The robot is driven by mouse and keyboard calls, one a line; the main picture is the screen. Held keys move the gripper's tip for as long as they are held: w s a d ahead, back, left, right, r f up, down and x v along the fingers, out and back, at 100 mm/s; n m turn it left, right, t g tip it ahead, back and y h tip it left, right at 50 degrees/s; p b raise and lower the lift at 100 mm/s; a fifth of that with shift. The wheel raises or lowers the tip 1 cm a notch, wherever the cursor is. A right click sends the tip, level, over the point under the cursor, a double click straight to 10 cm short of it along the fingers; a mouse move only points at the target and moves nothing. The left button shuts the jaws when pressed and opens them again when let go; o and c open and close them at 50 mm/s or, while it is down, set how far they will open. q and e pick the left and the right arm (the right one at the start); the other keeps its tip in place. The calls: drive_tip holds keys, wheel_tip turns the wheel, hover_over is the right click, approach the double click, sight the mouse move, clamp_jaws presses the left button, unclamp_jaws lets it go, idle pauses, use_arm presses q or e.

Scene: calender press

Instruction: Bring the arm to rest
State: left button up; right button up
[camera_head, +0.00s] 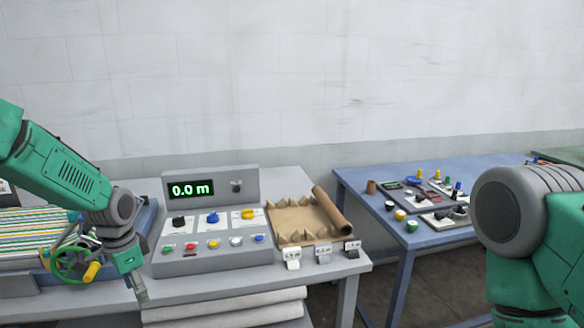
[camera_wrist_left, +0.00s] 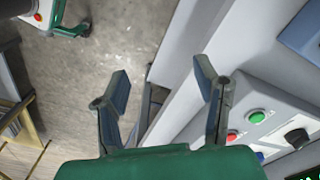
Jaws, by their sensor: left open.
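My left arm comes in from the left, and its gripper (camera_head: 138,288) points down at the front edge of the grey table, just left of the control panel (camera_head: 205,257). In the left wrist view my left gripper (camera_wrist_left: 163,82) has its two fingers spread apart with nothing between them. Past the fingers show the table edge and the floor. My right arm (camera_head: 525,230) shows as a large green and grey link at the right; its gripper is out of view.
The panel's display (camera_head: 192,190) reads 0.0 m. A green handwheel (camera_head: 75,264) with a yellow knob stands close beside my left wrist. A brown roll (camera_head: 332,210) lies right of the panel. A blue table (camera_head: 375,205) with several small controls stands farther right.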

use_arm(q)
drive_tip(key=s+d+f+n+b, duration=0.2)
drive_tip(key=s+d+f+b, duration=0.1)
drive_tip(key=s+f, duration=0.55)
drive_tip(key=s+d+f+n+b, duration=0.1)
drive_tip(key=s+d+f+b, duration=0.15)
drive_tip(key=s+f, duration=0.65)
drive_tip(key=s+f+n+b, duration=0.2)
drive_tip(key=s+f, duration=0.3)
drive_tip(key=s, duration=0.4)
drive_tip(key=s+f+n+b, duration=0.2)
drive_tip(key=s+f, duration=0.4)
drive_tip(key=s, duration=0.4)
drive_tip(key=shift+s+d+f+n+b, duration=0.2)
drive_tip(key=shift+d+f+n+b, duration=0.15)
drive_tip(key=shift+b, duration=0.25)
drive_tip(key=shift+w, duration=0.15)
